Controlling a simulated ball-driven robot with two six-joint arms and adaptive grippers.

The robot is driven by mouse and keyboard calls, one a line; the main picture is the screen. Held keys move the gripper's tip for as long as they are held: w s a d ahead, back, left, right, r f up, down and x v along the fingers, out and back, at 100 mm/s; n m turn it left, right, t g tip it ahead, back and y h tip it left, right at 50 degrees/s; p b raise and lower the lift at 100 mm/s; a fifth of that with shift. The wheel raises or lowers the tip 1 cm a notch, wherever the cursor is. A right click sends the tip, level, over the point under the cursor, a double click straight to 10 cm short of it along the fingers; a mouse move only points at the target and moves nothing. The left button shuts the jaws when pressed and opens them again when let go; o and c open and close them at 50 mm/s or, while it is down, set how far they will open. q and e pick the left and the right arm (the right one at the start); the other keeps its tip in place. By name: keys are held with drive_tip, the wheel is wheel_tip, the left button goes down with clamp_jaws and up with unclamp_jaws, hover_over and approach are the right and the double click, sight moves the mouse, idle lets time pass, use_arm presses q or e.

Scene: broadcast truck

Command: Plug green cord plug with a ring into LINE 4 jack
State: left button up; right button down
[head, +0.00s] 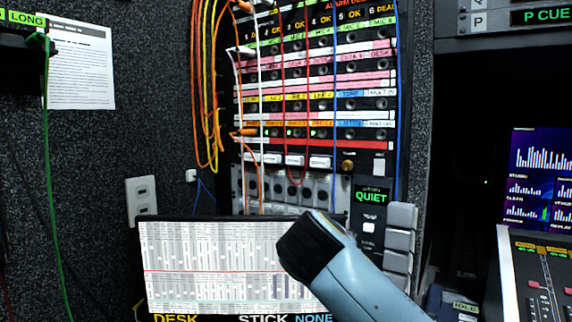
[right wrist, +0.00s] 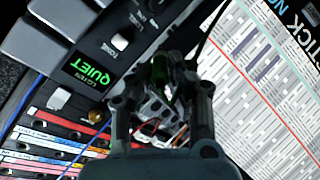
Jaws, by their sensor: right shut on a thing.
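In the right wrist view my right gripper (right wrist: 163,72) is shut on a dark green plug (right wrist: 159,68). Its ring cannot be made out. A thin dark cord (right wrist: 211,32) runs up and right from near the fingers. In the head view my right arm's dark end (head: 310,245) stands before the screen and lower panel, hiding the fingers and plug. The jack panel (head: 325,75) stands upright behind. Its yellow label row includes a fourth label (head: 320,96), seemingly LINE 4; the print is too small to be sure. My left gripper is out of view.
Orange and yellow cords (head: 205,90) hang left of the panel. Red, white and blue cords (head: 335,130) cross its face. A green cord (head: 47,150) hangs at far left under a LONG label. A fader screen (head: 190,250) and a QUIET sign (head: 371,196) sit below.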

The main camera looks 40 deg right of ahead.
drive_tip(key=w+a+r+m+h+p, duration=0.1)
drive_tip(key=w+a+r+h+p, duration=0.1)
drive_tip(key=r, duration=1.1)
drive_tip(key=w+a+r+m+g+h+p, duration=0.1)
drive_tip(key=w+r, duration=0.5)
drive_tip(key=r, duration=0.8)
drive_tip(key=a+h+p, duration=0.1)
drive_tip(key=a+h, duration=0.1)
drive_tip(key=a, duration=0.1)
drive_tip(key=shift+w+m+h+p, duration=0.3)
drive_tip(key=shift+w, duration=0.05)
drive_tip(key=shift+a, duration=0.1)
drive_tip(key=x, duration=0.6)
drive_tip(key=shift+a, duration=0.1)
drive_tip(key=shift+x, duration=1.9)
